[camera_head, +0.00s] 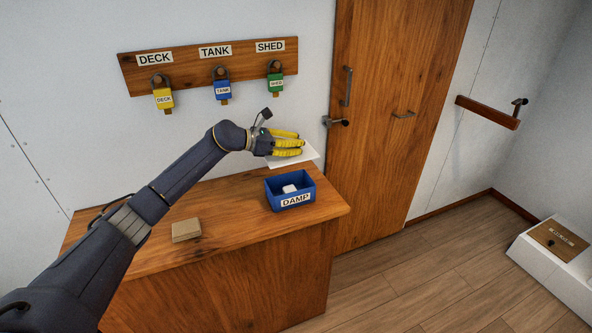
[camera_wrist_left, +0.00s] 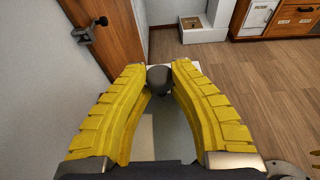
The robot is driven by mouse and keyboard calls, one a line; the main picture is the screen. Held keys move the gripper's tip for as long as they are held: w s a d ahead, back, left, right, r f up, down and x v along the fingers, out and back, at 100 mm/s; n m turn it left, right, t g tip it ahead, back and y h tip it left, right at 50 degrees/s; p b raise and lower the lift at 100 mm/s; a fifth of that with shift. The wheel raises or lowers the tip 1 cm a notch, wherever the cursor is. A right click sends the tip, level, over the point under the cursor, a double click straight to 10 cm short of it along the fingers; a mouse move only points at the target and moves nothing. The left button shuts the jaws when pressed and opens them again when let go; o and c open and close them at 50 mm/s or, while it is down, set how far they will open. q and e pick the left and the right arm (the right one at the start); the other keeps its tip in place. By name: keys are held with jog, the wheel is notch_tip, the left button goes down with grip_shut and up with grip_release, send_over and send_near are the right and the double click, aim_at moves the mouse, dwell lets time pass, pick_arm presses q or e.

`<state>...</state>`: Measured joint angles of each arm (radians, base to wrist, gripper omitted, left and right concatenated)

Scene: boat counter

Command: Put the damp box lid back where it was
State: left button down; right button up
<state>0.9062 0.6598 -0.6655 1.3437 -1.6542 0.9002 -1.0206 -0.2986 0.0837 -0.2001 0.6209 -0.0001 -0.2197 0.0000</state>
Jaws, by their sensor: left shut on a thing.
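The lid (camera_head: 309,153) is a thin white panel, tilted in the head view and partly behind the fingers. My left gripper (camera_head: 301,143) is shut on its dark round knob (camera_wrist_left: 160,80). In the wrist view the lid's pale plate (camera_wrist_left: 170,138) shows below the knob, between the yellow fingers. The blue box marked DAMP (camera_head: 294,201) stands uncovered on the counter, with a small white thing (camera_head: 289,188) in it. The gripper and lid are up and behind the box, towards the wall, apart from it.
The wooden counter (camera_head: 230,236) has a tan block (camera_head: 186,230) at its left. Yellow, blue and green padlocks (camera_head: 222,89) hang from the wall board (camera_head: 130,72). A wooden door (camera_head: 385,190) with handles stands just right of the counter. The counter between block and box is clear.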

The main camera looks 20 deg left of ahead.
aim_at(273, 162)
pick_arm(q)
jog(key=shift+f, duration=5)
jog(key=shift+f, duration=0.55)
jog(key=c, duration=1.2)
grip_release()
jog(key=shift+c, duration=0.2)
jog(key=shift+s+a+r, duration=0.1)
jog(key=shift+a+r, duration=0.05)
jog(key=shift+r, duration=0.5)
jog(key=v, duration=1.1)
jog(key=shift+s+a, duration=0.2)
